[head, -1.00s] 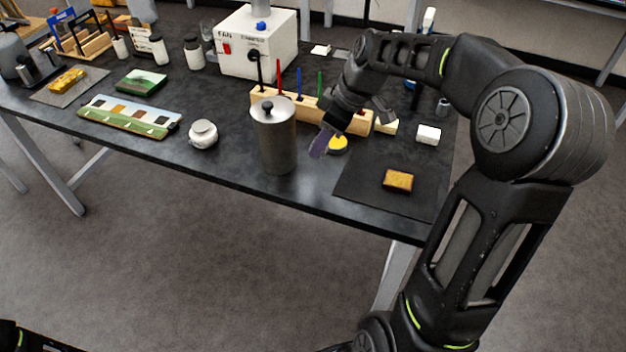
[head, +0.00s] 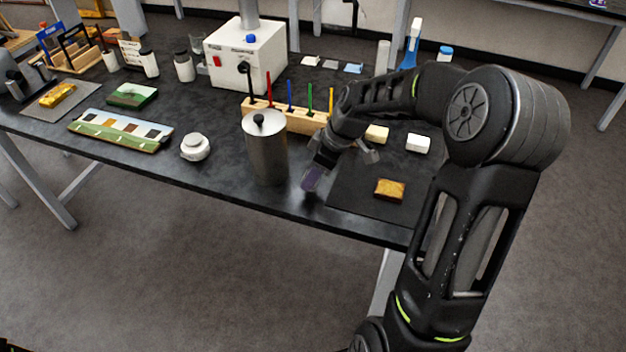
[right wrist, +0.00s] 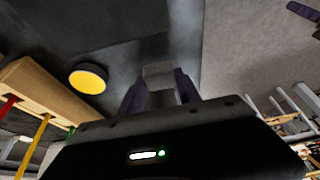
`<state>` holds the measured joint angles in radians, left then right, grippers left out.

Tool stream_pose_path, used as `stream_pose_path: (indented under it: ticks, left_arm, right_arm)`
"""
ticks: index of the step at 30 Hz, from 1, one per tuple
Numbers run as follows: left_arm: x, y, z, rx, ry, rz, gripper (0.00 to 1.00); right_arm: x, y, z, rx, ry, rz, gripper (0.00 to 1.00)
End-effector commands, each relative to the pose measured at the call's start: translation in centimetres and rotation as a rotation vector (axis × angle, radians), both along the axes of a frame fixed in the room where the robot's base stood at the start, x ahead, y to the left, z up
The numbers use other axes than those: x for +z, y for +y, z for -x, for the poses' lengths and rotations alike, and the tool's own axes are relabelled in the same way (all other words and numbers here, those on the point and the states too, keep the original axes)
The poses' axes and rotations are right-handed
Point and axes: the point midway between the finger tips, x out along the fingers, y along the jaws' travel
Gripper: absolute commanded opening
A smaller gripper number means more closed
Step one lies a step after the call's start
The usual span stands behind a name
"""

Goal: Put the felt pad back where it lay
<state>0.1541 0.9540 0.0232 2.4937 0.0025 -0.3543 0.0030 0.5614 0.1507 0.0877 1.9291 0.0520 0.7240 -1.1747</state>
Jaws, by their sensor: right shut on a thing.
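My right gripper (head: 311,181) is low at the front of the black table, between the metal canister (head: 267,150) and the dark mat (head: 345,200). In the right wrist view its purple fingers (right wrist: 158,92) are closed on a small pale grey block (right wrist: 158,74), which I take to be the felt pad. In the head view the pad is hidden by the fingers, and I cannot tell whether it touches the table. My left gripper is out of view.
A gold-brown block (head: 389,189) lies on the mat. A wooden rack (head: 300,119) with coloured sticks stands behind the canister. A yellow disc (right wrist: 88,78) lies near the rack. The table's front edge is close to the gripper.

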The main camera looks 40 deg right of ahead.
Motion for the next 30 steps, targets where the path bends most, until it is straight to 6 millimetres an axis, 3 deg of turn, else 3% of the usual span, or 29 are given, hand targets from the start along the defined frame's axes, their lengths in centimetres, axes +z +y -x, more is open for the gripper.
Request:
stream_pose_path:
  ticks: [6,17,18,26,30]
  left_arm:
    - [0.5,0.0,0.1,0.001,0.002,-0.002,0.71]
    - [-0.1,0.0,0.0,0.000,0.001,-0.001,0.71]
    - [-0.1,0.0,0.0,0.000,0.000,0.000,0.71]
    - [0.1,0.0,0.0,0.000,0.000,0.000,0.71]
    - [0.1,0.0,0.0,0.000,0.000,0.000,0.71]
  right_arm:
    - [-2.6,0.0,0.0,-0.001,0.002,-0.001,0.07]
    - [-3.1,0.0,0.0,-0.001,0.000,0.000,0.07]
    - [-3.1,0.0,0.0,-0.001,0.000,0.000,0.40]
    - [-2.9,0.0,0.0,-0.001,0.000,0.000,0.61]
    - [-2.9,0.0,0.0,-0.001,0.000,0.000,0.61]
